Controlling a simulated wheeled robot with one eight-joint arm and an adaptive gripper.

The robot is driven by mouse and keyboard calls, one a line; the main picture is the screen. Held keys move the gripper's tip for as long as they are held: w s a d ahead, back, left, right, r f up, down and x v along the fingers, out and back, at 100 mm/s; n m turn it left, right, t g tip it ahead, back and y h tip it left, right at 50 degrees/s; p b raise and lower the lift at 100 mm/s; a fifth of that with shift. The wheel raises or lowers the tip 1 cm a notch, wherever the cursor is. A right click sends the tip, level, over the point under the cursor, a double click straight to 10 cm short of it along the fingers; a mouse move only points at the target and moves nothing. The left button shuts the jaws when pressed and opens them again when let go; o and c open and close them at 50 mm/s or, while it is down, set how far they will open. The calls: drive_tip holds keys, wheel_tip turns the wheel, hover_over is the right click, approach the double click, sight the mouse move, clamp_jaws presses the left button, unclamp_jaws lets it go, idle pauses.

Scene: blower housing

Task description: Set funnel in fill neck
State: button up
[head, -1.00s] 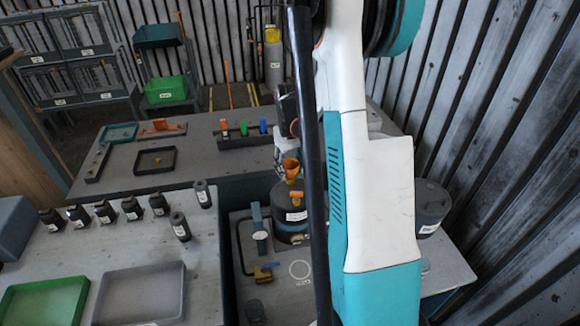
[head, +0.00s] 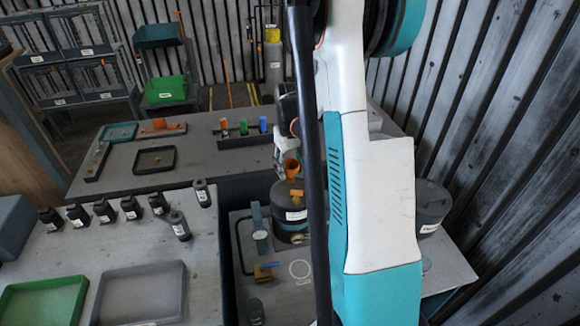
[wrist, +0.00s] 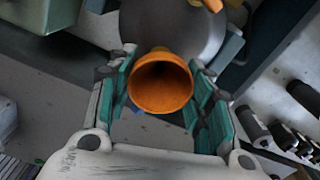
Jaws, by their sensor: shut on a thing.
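An orange funnel (head: 291,167) is held wide mouth up above the dark round tank (head: 290,216) in the head view. The tank's grey top (wrist: 175,28) lies beyond the funnel, with an orange part (wrist: 212,4) at the picture's top edge.
Several dark bottles (head: 131,208) line the left table, with green (head: 40,300) and grey (head: 140,295) trays. Another dark vessel (head: 432,203) stands to the right.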

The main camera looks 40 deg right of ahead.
sight(290, 163)
drive_tip(key=o, duration=0.9)
drive_tip(key=shift+c, duration=0.2)
drive_tip(key=o, duration=0.5)
drive_tip(key=shift+r, duration=0.1)
drive_tip(key=shift+r+p, duration=1.95)
drive_tip(key=shift+r, duration=1.5)
